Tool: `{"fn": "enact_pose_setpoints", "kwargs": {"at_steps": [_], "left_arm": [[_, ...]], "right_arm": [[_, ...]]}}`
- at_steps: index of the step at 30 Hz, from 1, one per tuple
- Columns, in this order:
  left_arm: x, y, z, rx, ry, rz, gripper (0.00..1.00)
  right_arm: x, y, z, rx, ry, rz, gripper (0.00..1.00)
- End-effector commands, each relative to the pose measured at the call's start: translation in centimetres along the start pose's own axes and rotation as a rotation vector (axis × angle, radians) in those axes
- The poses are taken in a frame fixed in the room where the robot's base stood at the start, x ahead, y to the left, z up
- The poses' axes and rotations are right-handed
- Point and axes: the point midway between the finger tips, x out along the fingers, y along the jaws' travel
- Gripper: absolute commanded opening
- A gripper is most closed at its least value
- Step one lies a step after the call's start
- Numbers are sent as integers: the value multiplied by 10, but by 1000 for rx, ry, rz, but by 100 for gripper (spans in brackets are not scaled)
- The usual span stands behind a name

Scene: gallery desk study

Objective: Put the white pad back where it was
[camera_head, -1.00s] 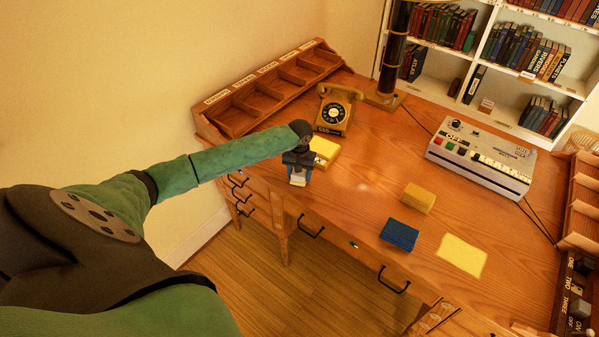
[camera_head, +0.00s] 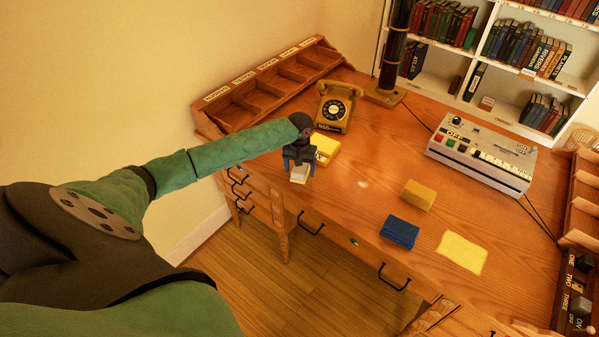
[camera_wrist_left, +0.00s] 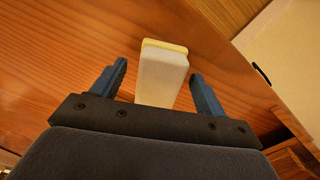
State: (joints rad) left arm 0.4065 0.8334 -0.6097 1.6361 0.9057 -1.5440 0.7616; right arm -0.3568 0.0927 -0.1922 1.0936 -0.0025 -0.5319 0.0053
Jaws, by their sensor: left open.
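The white pad (camera_head: 299,174) is at the desk's front edge, just below my left gripper (camera_head: 300,165) in the head view. In the left wrist view it is a pale block (camera_wrist_left: 160,80) with a yellowish far edge. It stands between the two blue fingers of the left gripper (camera_wrist_left: 158,73), with a gap on each side. The left gripper is open, and its palm hides the pad's near end. My right gripper is out of view.
A yellow pad (camera_head: 326,146) lies just behind the gripper, before the telephone (camera_head: 336,107). A tan block (camera_head: 418,194), a blue pad (camera_head: 399,232) and a flat yellow square (camera_head: 462,254) lie to the right. A grey console (camera_head: 480,160) stands farther back.

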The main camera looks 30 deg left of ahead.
Motion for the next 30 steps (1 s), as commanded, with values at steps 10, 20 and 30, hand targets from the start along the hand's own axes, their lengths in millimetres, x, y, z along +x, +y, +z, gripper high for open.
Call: {"fn": "enact_pose_setpoints", "kwargs": {"at_steps": [10,20,30], "left_arm": [[-65,0,-1,1,3,1,74],[-101,0,0,1,1,0,74],[-104,0,0,0,0,0,74]], "right_arm": [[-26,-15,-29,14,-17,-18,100],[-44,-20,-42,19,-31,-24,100],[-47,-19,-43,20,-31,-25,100]]}}
